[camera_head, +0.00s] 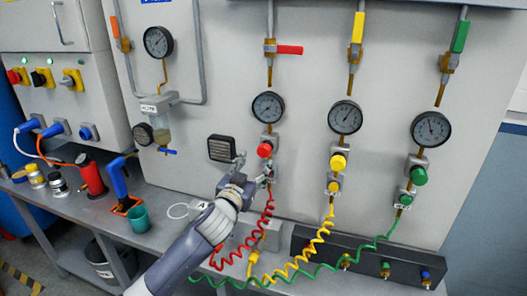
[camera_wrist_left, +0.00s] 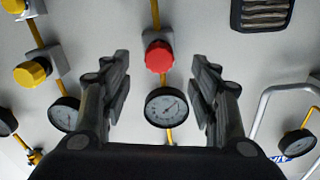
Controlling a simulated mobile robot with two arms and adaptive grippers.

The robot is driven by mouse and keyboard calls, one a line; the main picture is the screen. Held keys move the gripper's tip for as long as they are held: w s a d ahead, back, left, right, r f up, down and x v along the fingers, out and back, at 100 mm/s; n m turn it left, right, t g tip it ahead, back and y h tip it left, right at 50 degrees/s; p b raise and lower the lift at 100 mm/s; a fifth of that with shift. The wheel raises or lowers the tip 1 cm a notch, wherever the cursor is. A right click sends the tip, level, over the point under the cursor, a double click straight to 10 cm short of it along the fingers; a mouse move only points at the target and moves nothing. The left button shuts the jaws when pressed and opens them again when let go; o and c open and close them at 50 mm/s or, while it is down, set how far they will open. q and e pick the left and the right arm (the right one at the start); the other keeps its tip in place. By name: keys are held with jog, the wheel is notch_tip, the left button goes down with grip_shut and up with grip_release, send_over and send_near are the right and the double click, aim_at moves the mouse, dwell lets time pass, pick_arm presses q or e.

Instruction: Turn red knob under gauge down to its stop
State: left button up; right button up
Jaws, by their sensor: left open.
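The red knob (camera_head: 265,149) sits on a grey valve block below a round gauge (camera_head: 268,107) on the wall panel. My left gripper (camera_head: 256,169) is just below and left of the knob in the head view, with its fingers open. In the left wrist view, the red knob (camera_wrist_left: 158,57) shows between the two open fingers of the left gripper (camera_wrist_left: 161,66), with a visible gap on each side. The gauge (camera_wrist_left: 166,107) is below it in that view. The gauge needle is too small to read surely. My right gripper is not in view.
Yellow (camera_head: 338,162) and green (camera_head: 419,175) knobs under their own gauges stand to the right. A black louvred vent (camera_head: 222,148) is left of the red knob. Coiled red, yellow and green hoses hang below. A teal cup (camera_head: 138,219) stands on the bench.

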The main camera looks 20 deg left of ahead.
aim_at(263, 155)
pick_arm(q)
jog(key=w+p, duration=0.1)
jog(key=w, duration=0.7)
jog(key=shift+w+d+p, duration=0.2)
jog(key=shift+w+p, duration=0.05)
jog(key=shift+p, duration=0.1)
jog(key=c, duration=1.1)
